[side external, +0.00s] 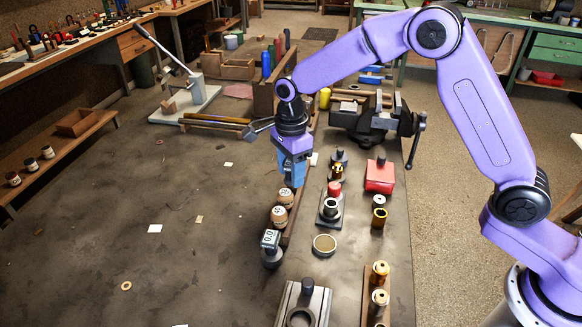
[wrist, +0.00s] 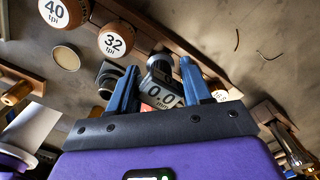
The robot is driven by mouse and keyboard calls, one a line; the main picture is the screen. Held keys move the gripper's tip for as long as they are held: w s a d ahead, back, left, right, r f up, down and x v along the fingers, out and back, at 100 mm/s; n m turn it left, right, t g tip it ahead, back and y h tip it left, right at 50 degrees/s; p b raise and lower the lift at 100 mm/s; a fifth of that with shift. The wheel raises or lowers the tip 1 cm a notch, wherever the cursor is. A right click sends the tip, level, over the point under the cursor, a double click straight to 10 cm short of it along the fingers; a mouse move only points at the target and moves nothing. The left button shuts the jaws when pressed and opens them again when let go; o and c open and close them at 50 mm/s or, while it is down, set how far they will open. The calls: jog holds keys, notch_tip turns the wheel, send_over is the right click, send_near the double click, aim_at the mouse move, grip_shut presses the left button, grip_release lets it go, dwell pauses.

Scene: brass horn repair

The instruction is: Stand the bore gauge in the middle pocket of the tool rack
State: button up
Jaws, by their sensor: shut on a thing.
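My gripper (side external: 294,184) is above the row of labelled round pieces in the side external view. Its blue fingers (wrist: 157,70) are closed on the bore gauge (wrist: 162,97), a grey body with a digital display, shown between them in the wrist view. The fingers mostly hide the gauge in the side external view. A long brown wooden strip (side external: 297,211) runs beneath, also in the wrist view (wrist: 152,32); it may be the tool rack, but its pockets cannot be made out. The gauge's lower end is hidden.
Another piece with a display (side external: 270,240) stands nearer the front. A round dish (side external: 324,244), a red box (side external: 380,176) and a vise (side external: 372,118) lie right. The left bench top is mostly clear.

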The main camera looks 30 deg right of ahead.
jog(key=shift+f, duration=1.5)
jog(key=o, duration=1.7)
jog(key=shift+r, duration=3.45)
jog(key=shift+s, duration=0.1)
